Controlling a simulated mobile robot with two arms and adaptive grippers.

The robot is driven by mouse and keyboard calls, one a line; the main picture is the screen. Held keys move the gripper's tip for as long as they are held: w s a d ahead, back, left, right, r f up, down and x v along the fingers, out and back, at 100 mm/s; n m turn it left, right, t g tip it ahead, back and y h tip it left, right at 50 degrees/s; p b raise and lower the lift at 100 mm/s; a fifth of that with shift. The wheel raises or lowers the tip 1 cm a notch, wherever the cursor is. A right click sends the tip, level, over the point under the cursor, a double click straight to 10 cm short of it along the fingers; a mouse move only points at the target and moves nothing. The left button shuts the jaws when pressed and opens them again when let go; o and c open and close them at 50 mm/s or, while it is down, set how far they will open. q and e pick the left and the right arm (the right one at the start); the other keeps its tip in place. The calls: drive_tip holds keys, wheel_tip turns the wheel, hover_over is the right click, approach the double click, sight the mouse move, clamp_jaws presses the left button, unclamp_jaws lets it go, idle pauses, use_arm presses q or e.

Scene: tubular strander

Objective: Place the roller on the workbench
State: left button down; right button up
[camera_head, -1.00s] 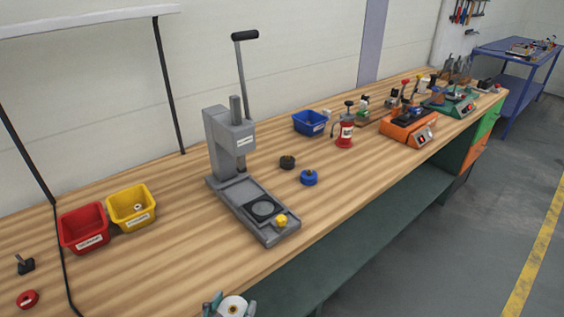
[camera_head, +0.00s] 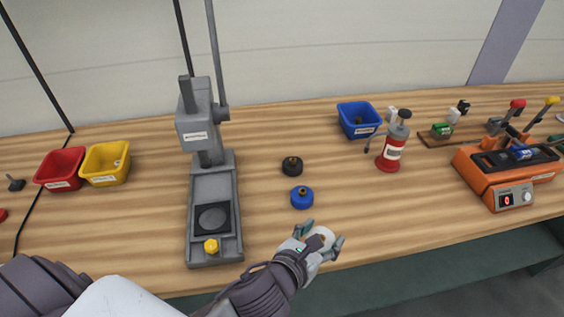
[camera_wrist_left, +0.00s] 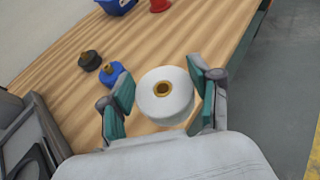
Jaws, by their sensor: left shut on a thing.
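My left gripper (camera_head: 318,243) is shut on a white roller (camera_head: 322,237) with a brass-coloured centre. The roller also shows between the teal-padded fingers in the left wrist view (camera_wrist_left: 165,95). Gripper and roller are at the front edge of the wooden workbench (camera_head: 400,215). I cannot tell whether the roller touches the bench top. A blue roller (camera_head: 301,198) and a black roller (camera_head: 292,166) stand on the bench just beyond the gripper. My right gripper is not in view.
A grey arbor press (camera_head: 213,190) with a yellow knob stands left of the gripper. Red (camera_head: 61,168) and yellow (camera_head: 106,162) bins are at far left. A blue bin (camera_head: 359,119), a red bottle (camera_head: 394,148) and an orange machine (camera_head: 505,175) stand to the right.

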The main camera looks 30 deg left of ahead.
use_arm(q)
drive_tip(key=w+d+r+m+g+h+b, duration=0.1)
drive_tip(key=w+d+r+m+h, duration=0.15)
drive_tip(key=d, duration=0.45)
drive_tip(key=w+d+r+m+h+b, duration=0.1)
drive_tip(key=w+d+h, duration=0.1)
drive_tip(key=w+d, duration=0.3)
hover_over(376, 215)
drive_tip(key=shift+m+g, duration=0.3)
drive_tip(key=shift+m, duration=0.05)
drive_tip(key=f, duration=0.4)
drive_tip(key=f+p, duration=0.1)
drive_tip(key=f, duration=0.1)
drive_tip(key=shift+s+d, duration=0.25)
drive_tip(key=shift+w+a+f, duration=0.15)
drive_tip(key=shift+w+f, duration=0.2)
drive_tip(key=shift+f, duration=1.9)
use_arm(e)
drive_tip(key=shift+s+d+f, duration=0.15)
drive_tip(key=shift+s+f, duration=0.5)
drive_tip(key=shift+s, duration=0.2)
use_arm(q)
drive_tip(key=shift+f, duration=0.15)
drive_tip(key=shift+c, duration=1.2)
unclamp_jaws()
drive_tip(key=shift+s, duration=0.1)
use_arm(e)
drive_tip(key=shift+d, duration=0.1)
